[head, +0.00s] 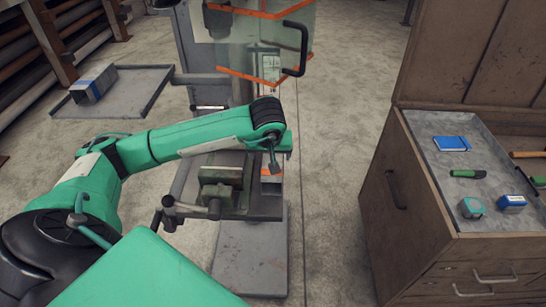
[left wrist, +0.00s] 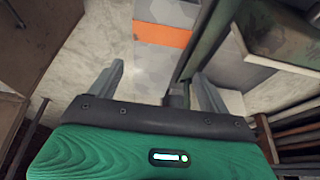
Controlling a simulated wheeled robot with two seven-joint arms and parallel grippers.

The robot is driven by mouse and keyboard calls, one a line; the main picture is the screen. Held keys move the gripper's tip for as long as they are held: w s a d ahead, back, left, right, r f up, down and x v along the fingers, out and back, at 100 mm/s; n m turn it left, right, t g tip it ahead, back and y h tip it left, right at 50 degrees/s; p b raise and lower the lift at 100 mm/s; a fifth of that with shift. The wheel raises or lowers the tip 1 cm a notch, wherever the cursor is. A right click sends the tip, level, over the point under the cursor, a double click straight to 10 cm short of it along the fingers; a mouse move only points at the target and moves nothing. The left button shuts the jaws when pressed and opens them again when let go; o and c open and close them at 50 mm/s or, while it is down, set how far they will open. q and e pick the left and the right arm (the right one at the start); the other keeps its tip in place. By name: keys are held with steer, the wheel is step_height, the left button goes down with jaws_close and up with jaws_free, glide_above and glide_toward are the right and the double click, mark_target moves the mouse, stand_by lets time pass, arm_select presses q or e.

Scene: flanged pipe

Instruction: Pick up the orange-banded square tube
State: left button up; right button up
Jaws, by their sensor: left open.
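The orange-banded square tube (left wrist: 165,13) shows in the left wrist view at the top middle, pale with an orange band, its far end cut off by the frame. In the head view only a small orange patch, probably its band, shows just below my left gripper; the arm hides most of the rest. My left gripper (left wrist: 158,82) is open and empty. Its two fingers point toward the tube, which lies beyond the fingertips and roughly in line with the gap. In the head view my left gripper (head: 275,158) hangs over the machine. My right gripper is not in view.
A machine with a vise (head: 220,178) and a clear orange-edged guard (head: 238,45) stands around my left gripper. A blue-banded square piece (head: 93,83) lies on a grey tray (head: 135,93) at left. A brown cabinet (head: 405,215) with small tools stands at right. Floor between is clear.

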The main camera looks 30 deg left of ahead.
arm_select(q)
steer(key=shift+f, duration=0.25)
steer(key=shift+s+f, duration=0.1)
steer(key=shift+d+f, duration=0.1)
steer(key=shift+f, duration=0.25)
steer(key=x, duration=0.2)
steer(key=w+p+x, duration=0.1)
steer(key=x, duration=0.1)
steer(key=shift+w+f, duration=0.1)
steer(key=shift+f, duration=0.25)
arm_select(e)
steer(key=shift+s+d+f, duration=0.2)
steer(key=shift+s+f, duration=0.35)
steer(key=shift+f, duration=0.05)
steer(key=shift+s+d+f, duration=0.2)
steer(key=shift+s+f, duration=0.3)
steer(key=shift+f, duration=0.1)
arm_select(q)
steer(key=c, duration=1.3)
steer(key=shift+c, duration=0.7)
steer(key=shift+r, duration=0.15)
